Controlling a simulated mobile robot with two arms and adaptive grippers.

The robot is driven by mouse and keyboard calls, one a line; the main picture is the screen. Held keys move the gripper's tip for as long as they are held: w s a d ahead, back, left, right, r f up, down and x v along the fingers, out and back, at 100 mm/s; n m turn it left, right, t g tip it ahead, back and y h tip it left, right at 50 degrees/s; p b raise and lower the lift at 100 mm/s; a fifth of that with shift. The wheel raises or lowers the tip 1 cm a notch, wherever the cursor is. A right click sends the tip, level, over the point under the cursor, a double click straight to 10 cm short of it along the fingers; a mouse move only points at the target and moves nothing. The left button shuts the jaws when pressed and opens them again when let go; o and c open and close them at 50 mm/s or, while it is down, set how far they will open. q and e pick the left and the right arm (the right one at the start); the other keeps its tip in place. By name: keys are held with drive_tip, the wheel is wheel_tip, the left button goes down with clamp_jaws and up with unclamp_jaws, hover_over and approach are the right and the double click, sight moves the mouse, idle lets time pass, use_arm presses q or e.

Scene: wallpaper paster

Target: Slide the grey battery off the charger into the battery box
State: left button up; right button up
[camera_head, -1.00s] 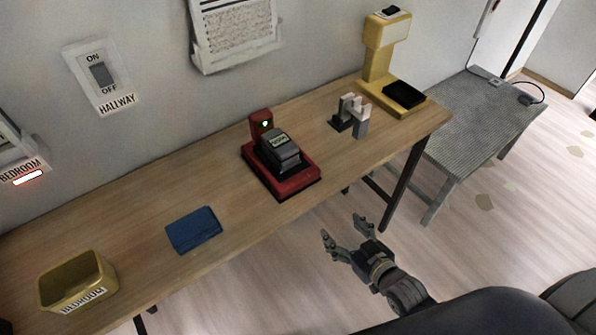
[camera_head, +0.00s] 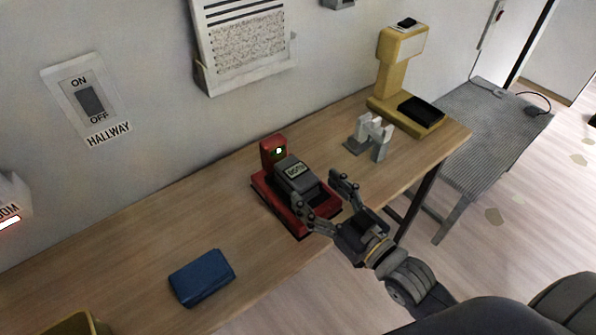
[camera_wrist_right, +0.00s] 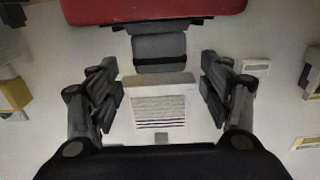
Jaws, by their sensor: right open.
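The grey battery (camera_head: 297,177) sits on the red charger (camera_head: 272,205), which stands on the wooden table with a green light on its upright back. My right gripper (camera_head: 318,189) is open at the front right of the charger, its fingers spread towards the battery. In the right wrist view the battery (camera_wrist_right: 159,50) shows ahead between the open fingers (camera_wrist_right: 162,88), apart from them, with the red charger (camera_wrist_right: 160,8) at the top edge. The battery box is hard to pick out; a yellow bin (camera_head: 78,326) is cut off at the lower left. My left gripper is not in view.
A blue folded item (camera_head: 202,277) lies left of the charger. A grey-and-white clamp-like stand (camera_head: 374,136) and a yellow device with a black tray (camera_head: 405,80) stand to the right. Bare table lies between the blue item and the charger.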

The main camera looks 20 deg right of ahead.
sight(310, 185)
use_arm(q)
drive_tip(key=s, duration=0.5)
use_arm(e)
drive_tip(key=x, duration=0.4)
drive_tip(key=shift+w+a+r, duration=0.1)
drive_tip(key=shift+w, duration=0.05)
drive_tip(key=x, duration=0.4)
drive_tip(key=shift+p, duration=0.35)
drive_tip(key=shift+w+a, duration=0.1)
drive_tip(key=shift+w, duration=0.25)
drive_tip(key=shift+c, duration=0.3)
drive_tip(key=c, duration=1.3)
drive_tip(key=o, duration=0.6)
drive_tip(key=c, duration=0.5)
drive_tip(key=shift+s, duration=0.4)
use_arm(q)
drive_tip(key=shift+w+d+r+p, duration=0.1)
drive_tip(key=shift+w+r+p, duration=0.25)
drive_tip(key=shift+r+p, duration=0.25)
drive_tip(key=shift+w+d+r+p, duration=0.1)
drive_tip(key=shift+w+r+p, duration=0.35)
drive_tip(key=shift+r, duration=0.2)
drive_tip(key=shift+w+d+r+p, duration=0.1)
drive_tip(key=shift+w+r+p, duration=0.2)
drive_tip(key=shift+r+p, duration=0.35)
use_arm(e)
drive_tip(key=shift+v, duration=4.65)
drive_tip(key=shift+w, duration=0.1)
